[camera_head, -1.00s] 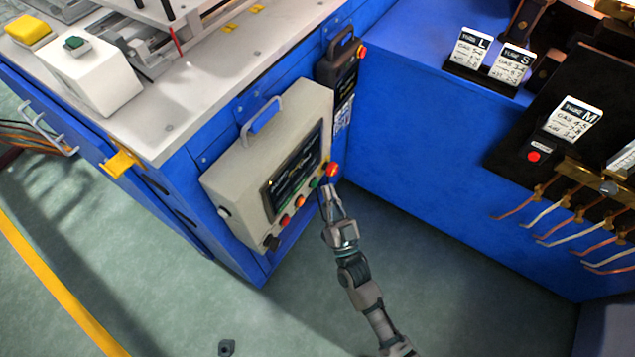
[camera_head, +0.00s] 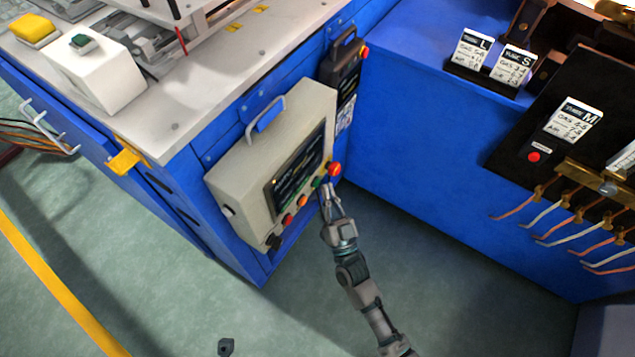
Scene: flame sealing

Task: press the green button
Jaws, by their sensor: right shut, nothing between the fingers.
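A beige control box (camera_head: 240,163) with a dark screen hangs on the side of the blue bench. A row of small buttons runs along its lower edge. The green button (camera_head: 317,183) is near the right end of this row, left of the larger red button (camera_head: 334,169). My right gripper (camera_head: 327,187) is shut and empty, with its tips right beside the green button. I cannot tell whether they touch it. The tips partly cover that end of the row.
A white box with a dark green button on top (camera_head: 84,42) stands on the bench at the left. A dark handheld panel (camera_head: 343,72) hangs behind the control box. A blue cabinet (camera_head: 430,150) stands close on the right. The floor below is mostly clear.

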